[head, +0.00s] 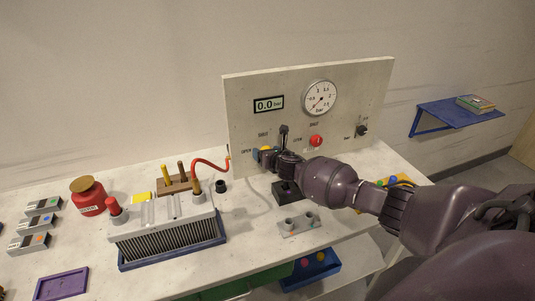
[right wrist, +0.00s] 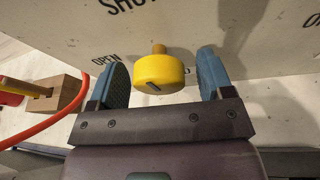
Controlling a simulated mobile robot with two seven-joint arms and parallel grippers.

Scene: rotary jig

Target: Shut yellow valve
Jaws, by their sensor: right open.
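The yellow valve (right wrist: 160,72) is a round knob on a short stem, with a dark mark on its face. It sticks out from the panel (head: 355,82), low on its left side, near an "OPEN" label. My right gripper (right wrist: 165,85) is open, with one blue finger on each side of the knob and a visible gap to both. In the head view the yellow valve (head: 266,149) is partly hidden by my right gripper (head: 262,155). My left gripper is not in view.
The panel also carries a gauge (head: 319,97), a 0.0 bar display (head: 269,104), a red knob (head: 316,140) and a black switch (head: 361,131). A red hose (head: 209,163) runs to the panel's left edge. A finned block (head: 165,239) stands on the bench at front left.

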